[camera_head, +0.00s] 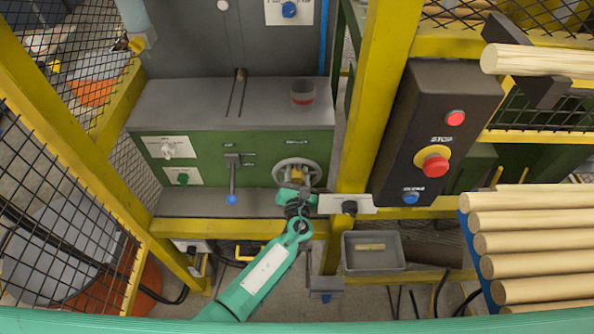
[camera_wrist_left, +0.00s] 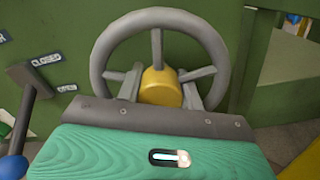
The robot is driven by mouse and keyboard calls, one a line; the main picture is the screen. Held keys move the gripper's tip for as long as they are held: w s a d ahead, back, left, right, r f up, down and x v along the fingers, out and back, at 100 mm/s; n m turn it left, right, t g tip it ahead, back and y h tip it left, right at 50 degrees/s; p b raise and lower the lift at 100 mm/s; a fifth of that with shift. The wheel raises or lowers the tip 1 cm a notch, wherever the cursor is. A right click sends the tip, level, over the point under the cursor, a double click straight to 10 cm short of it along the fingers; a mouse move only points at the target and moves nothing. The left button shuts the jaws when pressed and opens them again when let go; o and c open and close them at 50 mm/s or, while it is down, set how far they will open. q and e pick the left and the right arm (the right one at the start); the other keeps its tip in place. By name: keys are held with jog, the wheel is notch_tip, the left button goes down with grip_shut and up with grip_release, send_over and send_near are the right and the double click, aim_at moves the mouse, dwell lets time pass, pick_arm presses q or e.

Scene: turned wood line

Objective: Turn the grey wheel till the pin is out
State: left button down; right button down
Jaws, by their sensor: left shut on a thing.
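The grey wheel (camera_head: 314,167) is mounted on the green front panel, with spokes and a yellow hub (camera_head: 298,175). It fills the upper middle of the left wrist view (camera_wrist_left: 104,50). My left gripper (camera_head: 297,186) reaches the wheel from below. In the left wrist view its grey fingers (camera_wrist_left: 172,100) stand on either side of the yellow hub, and it is shut on the wheel at its middle. The lower rim is hidden behind the gripper. I cannot make out which part is the pin. My right gripper is out of view.
A lever with a blue knob (camera_head: 232,198) hangs just left of the wheel. A yellow post (camera_head: 373,100) and a control box with red buttons (camera_head: 435,130) stand to the right. A grey tray (camera_head: 373,268) sits below right. Wooden rods (camera_head: 530,220) lie at far right.

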pick_arm(q)
jog(key=m+p, duration=0.2)
jog(key=m, duration=0.1)
jog(key=shift+r+m, duration=0.1)
jog(key=shift+m, duration=0.2)
jog(key=shift+m+p, duration=0.6)
jog(key=shift+m, duration=0.1)
jog(key=c, duration=0.9)
grip_release()
